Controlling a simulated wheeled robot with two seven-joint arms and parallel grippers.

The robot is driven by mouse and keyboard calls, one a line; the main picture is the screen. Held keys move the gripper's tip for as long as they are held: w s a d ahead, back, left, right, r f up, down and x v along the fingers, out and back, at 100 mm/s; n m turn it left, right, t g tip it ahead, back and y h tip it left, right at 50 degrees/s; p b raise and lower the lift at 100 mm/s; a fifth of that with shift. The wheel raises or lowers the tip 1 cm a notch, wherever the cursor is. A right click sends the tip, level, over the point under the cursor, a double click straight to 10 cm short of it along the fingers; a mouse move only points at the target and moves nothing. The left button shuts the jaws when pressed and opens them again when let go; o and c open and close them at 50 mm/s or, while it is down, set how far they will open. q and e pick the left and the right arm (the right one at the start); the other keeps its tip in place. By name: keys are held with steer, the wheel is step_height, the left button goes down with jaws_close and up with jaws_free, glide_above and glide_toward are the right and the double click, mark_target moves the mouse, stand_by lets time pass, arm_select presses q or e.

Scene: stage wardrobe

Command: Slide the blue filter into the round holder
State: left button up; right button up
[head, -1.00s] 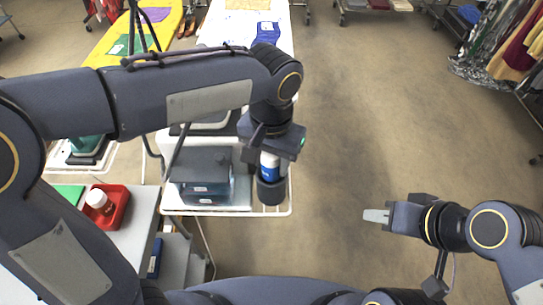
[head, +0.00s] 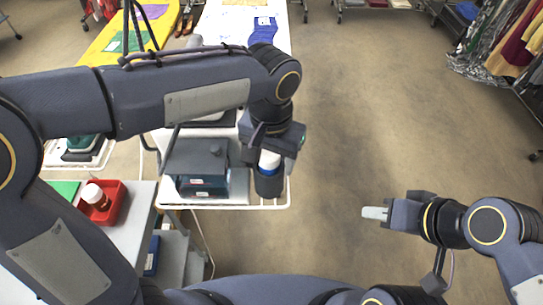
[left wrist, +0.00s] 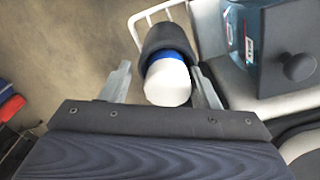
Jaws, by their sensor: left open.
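The blue filter (head: 269,160) has a white end and a blue band. It sits upright in the dark round holder (head: 269,185), its white end and a strip of blue above the rim. It also shows in the left wrist view (left wrist: 168,82), with the holder (left wrist: 165,36) around its far end; its lower part is hidden inside. My left gripper (head: 272,150) is open just above, its two fingers on either side of the white end with gaps visible in the wrist view. My right gripper (head: 375,213) is empty, away to the right over the floor; its finger gap is unclear.
The holder is at the right end of a white wire-edged cart (head: 230,207), beside a dark box (head: 198,170). A red tray (head: 107,207) with a white-capped bottle stands on a table at left.

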arm_select(q)
steer(key=shift+a+f, duration=0.45)
steer(key=shift+f, duration=0.2)
steer(key=shift+r, duration=0.3)
steer(key=r, duration=0.5)
steer(key=r+p, duration=0.1)
steer(key=r, duration=0.2)
steer(key=shift+s+d+r, duration=0.1)
steer(key=shift+d+r, duration=0.15)
steer(key=shift+d, duration=0.05)
